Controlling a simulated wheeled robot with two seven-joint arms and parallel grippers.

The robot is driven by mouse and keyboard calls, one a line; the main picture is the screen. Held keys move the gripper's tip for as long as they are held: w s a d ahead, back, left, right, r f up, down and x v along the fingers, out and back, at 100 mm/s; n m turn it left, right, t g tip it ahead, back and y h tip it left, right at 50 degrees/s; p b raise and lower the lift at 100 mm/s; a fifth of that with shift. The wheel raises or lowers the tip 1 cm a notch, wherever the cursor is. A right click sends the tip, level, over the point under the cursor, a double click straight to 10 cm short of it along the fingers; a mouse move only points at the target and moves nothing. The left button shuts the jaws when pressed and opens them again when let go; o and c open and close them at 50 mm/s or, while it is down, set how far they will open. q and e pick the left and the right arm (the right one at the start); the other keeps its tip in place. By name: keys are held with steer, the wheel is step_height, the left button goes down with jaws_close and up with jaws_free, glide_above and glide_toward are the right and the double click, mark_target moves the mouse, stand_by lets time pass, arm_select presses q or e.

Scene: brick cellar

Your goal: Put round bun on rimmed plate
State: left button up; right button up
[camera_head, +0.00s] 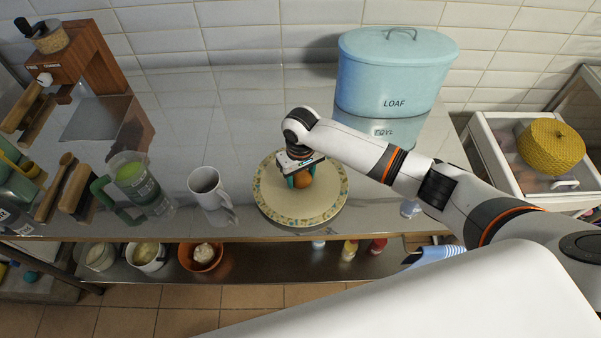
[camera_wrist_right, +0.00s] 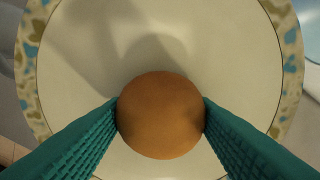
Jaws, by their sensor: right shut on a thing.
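The round bun (camera_wrist_right: 160,115) is a smooth brown ball between the two teal fingers of my right gripper (camera_head: 301,180). The gripper is shut on it, one finger touching each side. In the head view the bun (camera_head: 304,180) shows partly, under the gripper. The rimmed plate (camera_head: 268,202) is cream with a speckled rim and lies on the steel counter. The bun is over the plate's inner area, which also fills most of the wrist view (camera_wrist_right: 90,60). I cannot tell whether the bun touches the plate. My left gripper is not in view.
A white mug (camera_head: 208,188) stands left of the plate, and a green-handled measuring jug (camera_head: 137,183) farther left. A blue loaf bin (camera_head: 393,75) stands behind, to the right. Bowls (camera_head: 201,257) sit on the lower shelf. The counter behind the plate is clear.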

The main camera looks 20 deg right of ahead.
mark_target(300, 174)
steer(key=shift+f, duration=0.15)
steer(key=o, duration=1)
steer(key=shift+c, duration=0.2)
step_height(300, 174, up, 12)
steer(key=b, duration=0.1)
steer(key=shift+r, duration=0.2)
steer(key=shift+f, duration=0.1)
